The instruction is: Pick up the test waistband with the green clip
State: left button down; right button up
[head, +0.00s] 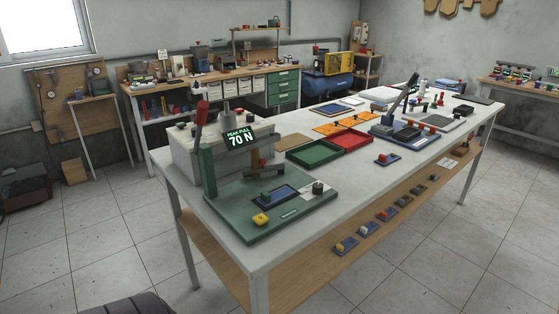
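I cannot make out for certain which thing is the test waistband with the green clip. A small blue piece with a red top (387,159) lies near the table's front edge. Neither of my grippers is in view.
A green tray (312,153) and a red tray (352,141) lie mid-table. A blue lever fixture (403,135) stands beyond them. Several small pieces sit on the wooden lower shelf (318,262). Tiled floor (410,270) is clear in front. A workbench (205,83) stands behind.

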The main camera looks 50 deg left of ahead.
aim_at(267, 200)
jog(key=u, duration=1.7)
